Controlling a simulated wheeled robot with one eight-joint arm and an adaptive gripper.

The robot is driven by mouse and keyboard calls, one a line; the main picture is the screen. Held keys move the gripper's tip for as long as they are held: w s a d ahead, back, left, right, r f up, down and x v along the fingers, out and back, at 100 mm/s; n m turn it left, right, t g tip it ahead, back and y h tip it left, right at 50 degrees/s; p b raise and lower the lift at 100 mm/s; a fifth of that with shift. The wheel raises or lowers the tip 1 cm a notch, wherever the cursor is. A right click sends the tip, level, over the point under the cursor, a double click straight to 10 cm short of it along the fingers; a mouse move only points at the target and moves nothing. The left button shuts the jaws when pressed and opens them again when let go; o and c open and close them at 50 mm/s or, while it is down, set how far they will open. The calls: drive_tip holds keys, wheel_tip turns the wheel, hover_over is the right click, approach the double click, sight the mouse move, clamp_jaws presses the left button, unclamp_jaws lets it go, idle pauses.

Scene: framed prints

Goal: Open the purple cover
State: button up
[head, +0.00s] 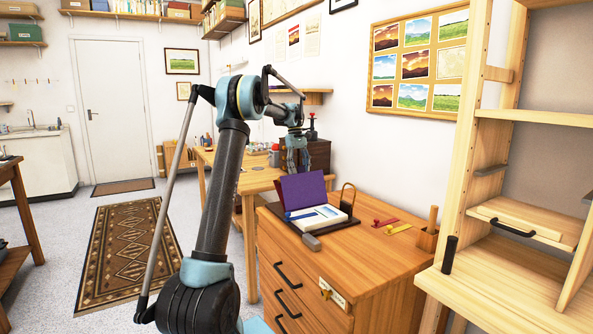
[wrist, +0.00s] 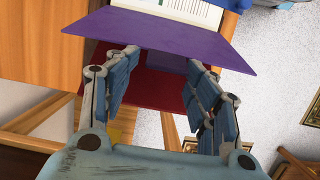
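The purple cover (head: 303,190) stands raised and tilted at the back of a white, blue-edged book (head: 318,217) on the wooden drawer cabinet. My gripper (head: 297,160) hangs just behind and above the cover in the head view. In the wrist view the purple cover (wrist: 165,35) spans the upper middle, with printed white pages (wrist: 190,10) beyond it. My gripper (wrist: 166,70) is open there, its two blue-padded fingers wide apart with their tips at the cover's near edge. I cannot tell whether they touch it. A dark red surface (wrist: 150,100) lies below, between the fingers.
A dark stand with a bent loop (head: 347,197) is right of the book. A wooden shelf unit (head: 475,130) rises at right.

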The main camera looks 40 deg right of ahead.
drive_tip(key=shift+r, duration=0.1)
drive_tip(key=v, duration=1.1)
drive_tip(key=shift+w+r, duration=0.2)
drive_tip(key=shift+r, duration=0.2)
drive_tip(key=shift+d, duration=0.1)
